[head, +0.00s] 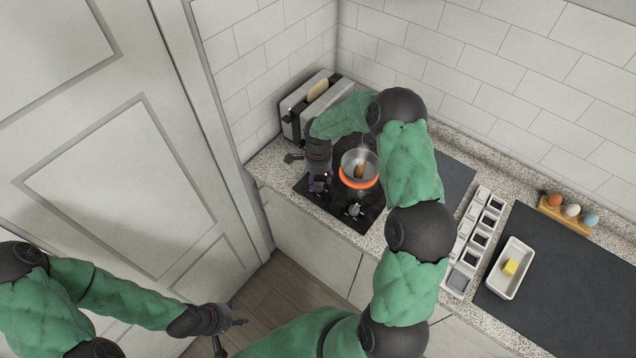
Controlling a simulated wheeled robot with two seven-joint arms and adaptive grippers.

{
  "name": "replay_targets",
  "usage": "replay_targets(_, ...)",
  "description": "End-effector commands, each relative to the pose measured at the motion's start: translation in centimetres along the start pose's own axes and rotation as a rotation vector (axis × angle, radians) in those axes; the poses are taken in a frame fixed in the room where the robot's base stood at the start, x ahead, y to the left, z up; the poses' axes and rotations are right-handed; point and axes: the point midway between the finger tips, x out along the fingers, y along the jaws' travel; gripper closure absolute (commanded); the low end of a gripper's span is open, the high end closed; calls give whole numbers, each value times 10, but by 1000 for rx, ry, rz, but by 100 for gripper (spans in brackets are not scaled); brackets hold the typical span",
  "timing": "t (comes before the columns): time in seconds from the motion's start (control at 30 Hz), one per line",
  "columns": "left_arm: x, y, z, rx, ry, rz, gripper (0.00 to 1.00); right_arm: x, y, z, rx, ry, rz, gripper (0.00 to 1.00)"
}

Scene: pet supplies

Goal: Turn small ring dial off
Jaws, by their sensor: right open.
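A black cooktop (374,217) is set into the counter, with two dials at its front edge. The left dial (318,188) is partly hidden under my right gripper (319,184), which points down over it with fingers open; I cannot tell whether they touch it. The right dial (354,210) stands clear. A metal pan (352,158) with a brown item inside sits on an orange glowing ring (359,183). A small red light shows beside my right gripper. My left gripper (241,315) is open and empty, low in front of the counter.
A toaster (292,116) with bread stands behind my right gripper. To the right are a row of small containers (463,255), a white dish (499,285) with a yellow block, and an egg holder (552,214). A white door (120,150) stands left.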

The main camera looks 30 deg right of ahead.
Motion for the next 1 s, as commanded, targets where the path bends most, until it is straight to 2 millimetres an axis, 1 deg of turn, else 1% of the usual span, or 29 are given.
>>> replay_targets(0.03, 0, 0, 0, 0, 0, 0, 60, 8, 0, 0, 0, -1, 2, 43)
replay_targets(0.1, 0, 0, 0, 0, 0, 0, 60, 16, 0, 0, -1, 0, 1, 43)
replay_targets(0.23, 0, 0, 0, 0, 0, 0, 60, 26, 0, 0, 0, 0, -1, 43)
replay_targets(0.37, 0, 0, 0, 0, 0, 0, 60, 30, 0, 0, 0, 0, -1, 43)
replay_targets(0.6, 0, 0, 0, 0, 0, 0, 60, 30, 0, 0, 0, 0, -1, 43)
replay_targets(0.67, 0, 0, 0, 0, 0, 0, 60, 30, 0, 0, 0, 0, -1, 60)
replay_targets(0.7, 0, 0, 0, 0, 0, 0, 60, 30, 0, 0, 0, 0, -1, 71)
replay_targets(0.77, 0, 0, 0, 0, 0, 0, 60, 30, 0, 0, 0, 0, -1, 88)
replay_targets(0.8, 0, 0, 0, 0, 0, 0, 60, 30, 0, 0, 0, 0, -1, 99)
replay_targets(1.0, 0, 0, 0, 0, 0, 0, 60, 30, 0, 0, -2, 0, -1, 99)
